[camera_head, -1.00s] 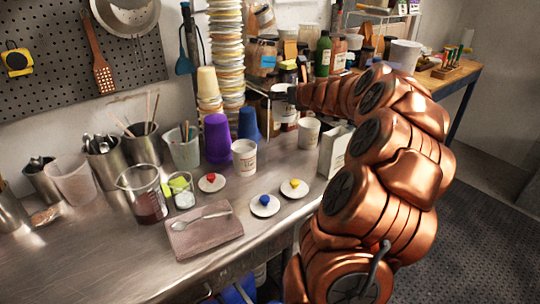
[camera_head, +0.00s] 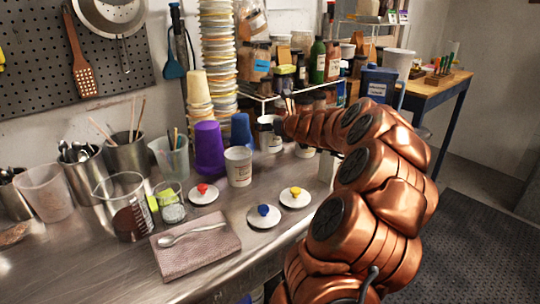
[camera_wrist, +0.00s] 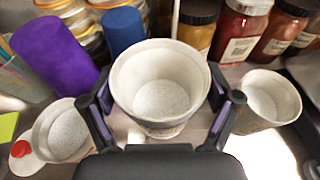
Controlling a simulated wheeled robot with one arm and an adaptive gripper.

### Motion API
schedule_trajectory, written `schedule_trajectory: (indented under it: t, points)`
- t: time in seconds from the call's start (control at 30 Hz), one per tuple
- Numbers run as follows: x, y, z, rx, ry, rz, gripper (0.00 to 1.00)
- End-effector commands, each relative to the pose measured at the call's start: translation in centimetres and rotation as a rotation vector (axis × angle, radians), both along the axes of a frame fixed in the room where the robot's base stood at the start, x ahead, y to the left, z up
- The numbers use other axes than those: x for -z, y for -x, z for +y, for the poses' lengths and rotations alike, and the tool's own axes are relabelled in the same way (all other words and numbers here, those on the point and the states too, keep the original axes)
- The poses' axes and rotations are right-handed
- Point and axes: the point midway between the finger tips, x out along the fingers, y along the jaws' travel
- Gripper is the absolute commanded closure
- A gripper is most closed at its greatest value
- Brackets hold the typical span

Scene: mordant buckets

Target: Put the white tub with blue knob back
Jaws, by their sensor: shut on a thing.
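My gripper (camera_wrist: 163,118) is shut around a white tub (camera_wrist: 160,85) near the back of the steel counter. The tub is upright and open, with pale powder inside. In the head view the held tub (camera_head: 268,135) is partly hidden by my arm. One white tub (camera_head: 238,166) stands to its left and another (camera_wrist: 268,98) to its right, both without lids. White lids with a blue knob (camera_head: 264,214), a yellow knob (camera_head: 295,196) and a red knob (camera_head: 203,193) lie on the counter. I cannot tell whether the held tub's base touches the counter.
A purple cup (camera_head: 209,149) and a blue cup (camera_head: 241,131) stand behind the left tub. Jars and a wire shelf (camera_head: 285,96) are close behind the held tub. A folded cloth with a spoon (camera_head: 196,246) lies in front. Beakers crowd the left.

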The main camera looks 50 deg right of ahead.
Motion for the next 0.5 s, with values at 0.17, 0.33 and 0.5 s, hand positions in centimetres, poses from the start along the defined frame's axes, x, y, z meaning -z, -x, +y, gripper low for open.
schedule_trajectory:
  t: [0.17, 0.33, 0.5]
  points:
    - [2.5, -0.1, 0.2, -0.004, -0.003, -0.002, 0.58]
    - [3.4, -0.2, 0.2, -0.005, -0.001, -0.002, 0.58]
    - [5.7, -0.3, 0.3, -0.005, -0.002, -0.002, 0.58]
